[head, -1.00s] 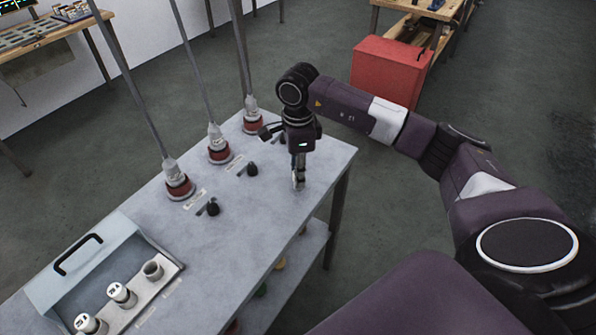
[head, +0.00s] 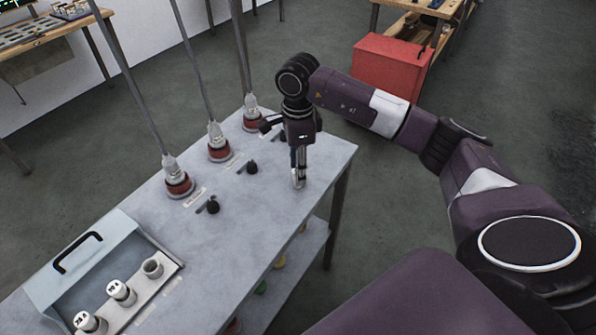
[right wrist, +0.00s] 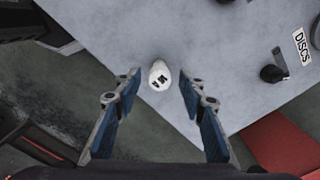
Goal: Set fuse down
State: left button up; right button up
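The fuse (right wrist: 159,76) is white with dark print on its end and stands on the grey bench top (head: 255,215). It also shows in the head view (head: 298,182), near the bench's right edge. My right gripper (right wrist: 158,82) points down over it, its fingers spread on either side with a visible gap at each. In the head view the right gripper (head: 299,168) is seen side-on at the fuse's top. The fuse's lower part is hard to make out. My left gripper is not in view.
An open grey fuse box (head: 50,278) at front left holds two white fuses (head: 121,292) and one empty socket (head: 152,268). Three red-based cable plugs (head: 179,184) and black knobs (head: 212,207) line the bench. A red cabinet (head: 388,72) stands behind on the floor.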

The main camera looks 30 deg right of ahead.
notch_tip(320, 180, up, 11)
jog(key=b, duration=0.2)
jog(key=shift+f, duration=0.15)
jog(key=shift+s, duration=0.1)
dwell(0.3)
